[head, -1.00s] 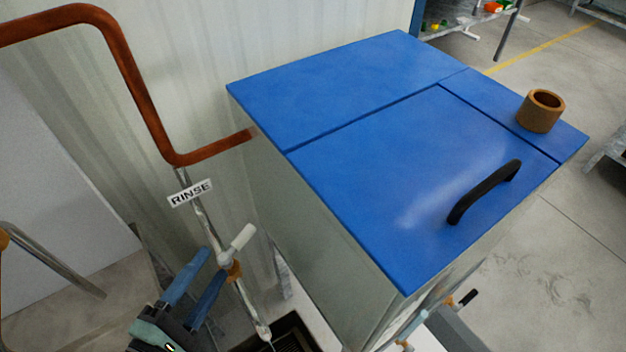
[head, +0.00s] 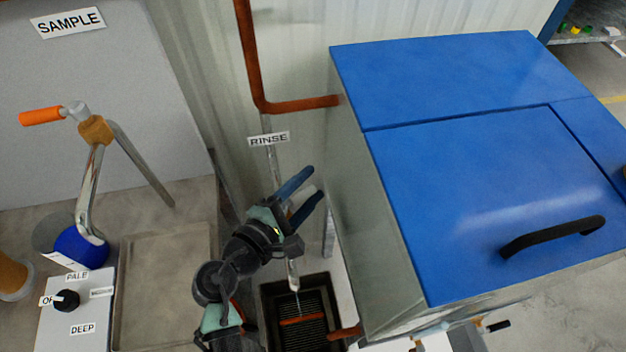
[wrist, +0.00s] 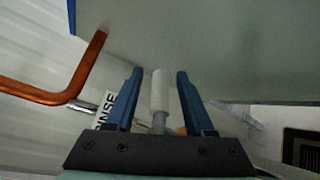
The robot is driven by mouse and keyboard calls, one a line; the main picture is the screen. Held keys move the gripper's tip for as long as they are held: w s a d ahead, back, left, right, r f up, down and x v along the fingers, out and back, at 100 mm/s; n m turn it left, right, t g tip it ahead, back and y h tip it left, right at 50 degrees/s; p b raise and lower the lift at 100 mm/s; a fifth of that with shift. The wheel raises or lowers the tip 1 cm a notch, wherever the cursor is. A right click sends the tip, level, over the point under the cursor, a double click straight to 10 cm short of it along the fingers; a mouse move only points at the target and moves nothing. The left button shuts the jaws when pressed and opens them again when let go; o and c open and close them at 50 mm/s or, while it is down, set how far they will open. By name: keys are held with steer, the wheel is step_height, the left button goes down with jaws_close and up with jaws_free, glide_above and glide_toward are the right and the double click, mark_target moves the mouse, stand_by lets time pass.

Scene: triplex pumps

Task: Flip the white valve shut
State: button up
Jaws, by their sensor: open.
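The white valve handle (wrist: 160,92) stands between the two blue fingers of my gripper (wrist: 159,72) in the wrist view, with a visible space on each side. The gripper is open and not closed on it. In the head view, my gripper (head: 316,181) reaches up and right at the rinse pipe (head: 272,165). The white handle (head: 303,196) shows only partly between the fingers there. The valve body is mostly hidden behind my gripper. The RINSE label (head: 268,139) hangs on the pipe above it.
A cabinet with a blue lid (head: 480,165) and black handle stands close on the right. A grated drain (head: 300,315) lies below the pipe. On the left are an orange-handled tap (head: 42,116), a tray (head: 165,290) and a dial box (head: 75,315).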

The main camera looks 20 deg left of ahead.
steer(key=shift+x, duration=0.85)
jaws_close()
stand_by(0.8)
